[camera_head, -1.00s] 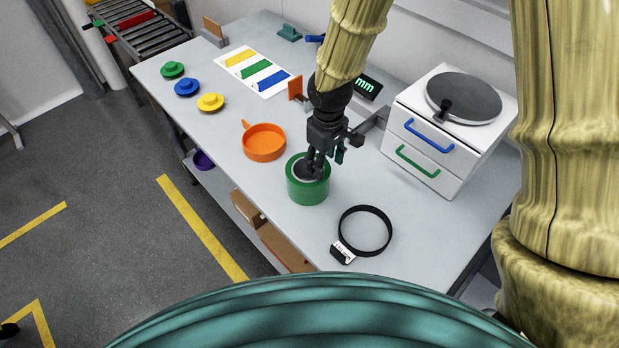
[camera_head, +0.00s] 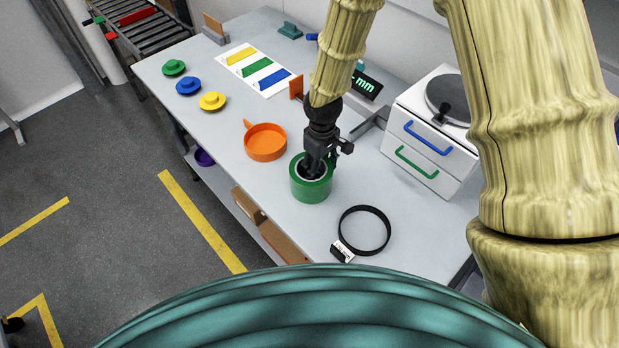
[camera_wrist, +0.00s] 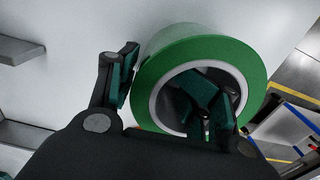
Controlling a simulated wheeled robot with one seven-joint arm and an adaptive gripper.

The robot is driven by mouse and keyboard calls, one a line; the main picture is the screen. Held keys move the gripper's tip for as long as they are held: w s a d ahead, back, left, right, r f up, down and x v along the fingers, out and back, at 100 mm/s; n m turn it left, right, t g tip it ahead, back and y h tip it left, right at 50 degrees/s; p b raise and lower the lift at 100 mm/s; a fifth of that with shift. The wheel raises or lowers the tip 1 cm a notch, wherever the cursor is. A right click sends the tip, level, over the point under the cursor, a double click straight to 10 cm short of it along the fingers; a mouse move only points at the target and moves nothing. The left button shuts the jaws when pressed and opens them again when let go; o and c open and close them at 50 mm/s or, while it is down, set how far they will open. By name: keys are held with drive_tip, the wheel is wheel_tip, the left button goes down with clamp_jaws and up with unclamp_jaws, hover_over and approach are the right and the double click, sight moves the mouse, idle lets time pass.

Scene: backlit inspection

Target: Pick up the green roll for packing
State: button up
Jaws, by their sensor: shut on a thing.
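The green roll (camera_head: 311,190) stands on the grey table with its round opening facing up, near the table's front edge. In the wrist view the green roll (camera_wrist: 200,50) shows a pale inner core and a dark hollow. My gripper (camera_head: 318,165) is at the roll from above. In the wrist view my gripper (camera_wrist: 165,85) has one finger outside the roll's wall and the other inside its hollow, shut on the wall. Whether the roll is touching the table or slightly raised I cannot tell.
An orange pan (camera_head: 265,155) lies just left of the roll. A black ring (camera_head: 342,222) with a white tag lies to the right. A white drawer unit (camera_head: 396,146) stands at the right. Yellow, blue and green knobbed discs (camera_head: 188,86) lie at the left.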

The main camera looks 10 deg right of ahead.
drive_tip(key=shift+w+d+f, duration=0.1)
drive_tip(key=shift+w+f, duration=0.15)
drive_tip(key=shift+w, duration=0.1)
drive_tip(key=c, duration=0.6)
drive_tip(key=shift+s+r, duration=0.15)
clamp_jaws()
drive_tip(key=shift+s+r, duration=0.15)
drive_tip(key=shift+s, duration=0.05)
drive_tip(key=shift+w, duration=0.25)
